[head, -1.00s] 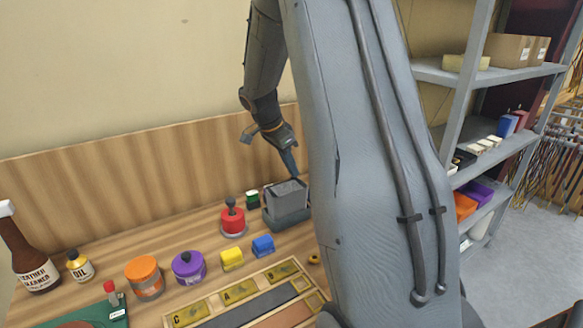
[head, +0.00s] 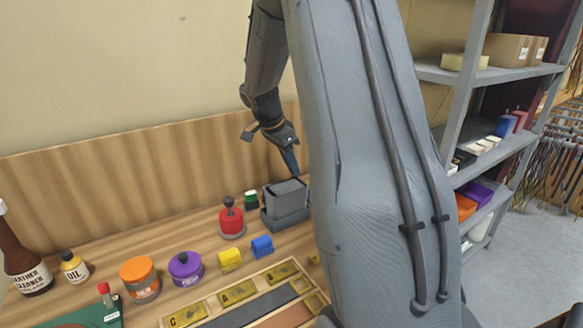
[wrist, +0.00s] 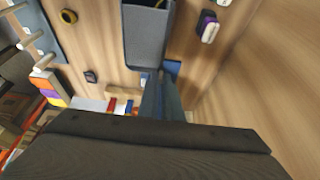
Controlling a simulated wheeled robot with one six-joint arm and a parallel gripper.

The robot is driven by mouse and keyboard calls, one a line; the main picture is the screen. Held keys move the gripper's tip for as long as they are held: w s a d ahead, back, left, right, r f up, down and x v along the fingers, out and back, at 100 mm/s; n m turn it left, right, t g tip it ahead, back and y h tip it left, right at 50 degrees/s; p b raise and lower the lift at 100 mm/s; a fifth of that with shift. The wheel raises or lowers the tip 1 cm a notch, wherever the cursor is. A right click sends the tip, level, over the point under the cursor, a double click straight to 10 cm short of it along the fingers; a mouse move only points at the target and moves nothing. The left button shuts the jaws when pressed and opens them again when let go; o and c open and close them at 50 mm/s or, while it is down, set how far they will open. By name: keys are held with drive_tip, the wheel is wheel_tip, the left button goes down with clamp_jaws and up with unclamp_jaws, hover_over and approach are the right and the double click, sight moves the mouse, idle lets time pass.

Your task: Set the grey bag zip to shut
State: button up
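The grey bag (head: 286,204) stands upright on the wooden bench near the back wall, partly behind my arm. In the wrist view the grey bag (wrist: 147,42) is at the top centre, with a dark opening or top edge. My gripper (head: 291,168) points down just above the bag's top in the head view. In the wrist view the fingers of my gripper (wrist: 160,85) are close together beside the bag's lower end. I cannot tell whether they touch the bag or grip anything. The zip and its position cannot be made out.
A red pot with a dark knob (head: 231,220), a green-black item (head: 251,200) and a blue block (head: 262,246) stand near the bag. A lettered wooden tray (head: 318,300) lies in front. Grey shelving (head: 440,72) stands at right.

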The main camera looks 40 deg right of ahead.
drive_tip(key=o, duration=0.4)
drive_tip(key=shift+d, duration=0.1)
drive_tip(key=b+v, duration=0.2)
drive_tip(key=v, duration=0.5)
drive_tip(key=shift+r+b, duration=0.3)
drive_tip(key=shift+r, duration=0.1)
drive_tip(key=shift+a, duration=0.25)
drive_tip(key=s+a+f+n+y, duration=0.1)
drive_tip(key=s+a+f+n, duration=0.3)
drive_tip(key=s+a+n, duration=0.2)
drive_tip(key=s+a+f+n+t+y, duration=0.1)
drive_tip(key=s+a+f+n, duration=0.4)
drive_tip(key=a, duration=0.5)
drive_tip(key=s+a+f+n+y, duration=0.2)
drive_tip(key=s+a+f+n, duration=0.3)
drive_tip(key=s+a+n, duration=0.2)
drive_tip(key=shift+s+a+f+n+t+y, duration=0.15)
drive_tip(key=shift+s+a+n+t+y, duration=0.15)
drive_tip(key=shift+s+a, duration=0.2)
